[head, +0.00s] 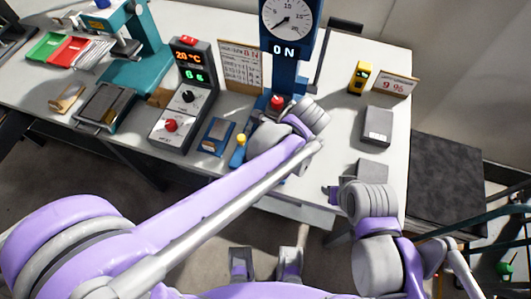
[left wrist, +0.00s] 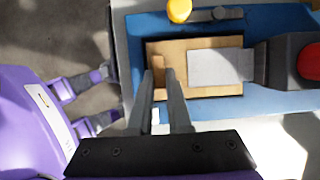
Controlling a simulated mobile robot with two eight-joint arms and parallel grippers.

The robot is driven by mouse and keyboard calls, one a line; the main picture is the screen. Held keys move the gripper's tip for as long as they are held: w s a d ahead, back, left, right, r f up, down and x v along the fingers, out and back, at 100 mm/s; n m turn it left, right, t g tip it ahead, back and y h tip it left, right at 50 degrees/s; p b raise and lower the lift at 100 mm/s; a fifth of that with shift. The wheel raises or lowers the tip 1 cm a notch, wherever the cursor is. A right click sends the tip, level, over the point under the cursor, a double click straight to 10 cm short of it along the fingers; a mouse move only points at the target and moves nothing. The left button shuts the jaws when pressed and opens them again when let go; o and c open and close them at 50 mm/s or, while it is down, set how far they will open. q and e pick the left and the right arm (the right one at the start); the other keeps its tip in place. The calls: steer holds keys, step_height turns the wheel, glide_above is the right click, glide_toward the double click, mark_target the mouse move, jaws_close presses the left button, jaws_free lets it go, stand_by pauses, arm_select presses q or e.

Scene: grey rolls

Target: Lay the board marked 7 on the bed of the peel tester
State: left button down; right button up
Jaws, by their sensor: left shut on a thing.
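The peel tester (head: 288,72) is the blue column with a round dial and an "ON" display. In the left wrist view its blue bed (left wrist: 225,108) carries a tan board (left wrist: 195,91), which looks flat on or just above the bed. A pale grey plate (left wrist: 218,65) covers part of the board; no number shows on it. My left gripper (left wrist: 160,76) is shut on the board's near edge. In the head view my wrist hides the board and fingertips. My right gripper (head: 333,193) is off the bench's front right; its finger gap is unclear.
A yellow knob (left wrist: 179,10) and a red knob (left wrist: 311,62) flank the bed. A grey box (head: 377,125) stands to the right. Bench between tester and grey box is clear.

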arm_select(q)
steer(key=shift+f, duration=0.25)
steer(key=shift+f, duration=0.2)
steer(key=c, duration=0.9)
jaws_free()
steer(key=shift+o, duration=0.2)
steer(key=shift+r, duration=0.15)
steer(key=v, duration=1.2)
steer(key=s+a+f+n+t+h, duration=0.1)
steer(key=s+a+f+n, duration=0.2)
steer(key=a+n, duration=0.4)
steer(key=s+a+f+n+t+h, duration=0.1)
steer(key=s+a+f+n+h, duration=0.1)
steer(key=a+n, duration=0.5)
steer(key=s+a+f+n+t+h, duration=0.1)
steer(key=s+a+f+n, duration=0.2)
steer(key=a+n, duration=0.4)
steer(key=shift+s+a+f+n+t+p, duration=0.35)
steer(key=shift+a+f+t+p, duration=0.1)
steer(key=shift+a+f, duration=0.15)
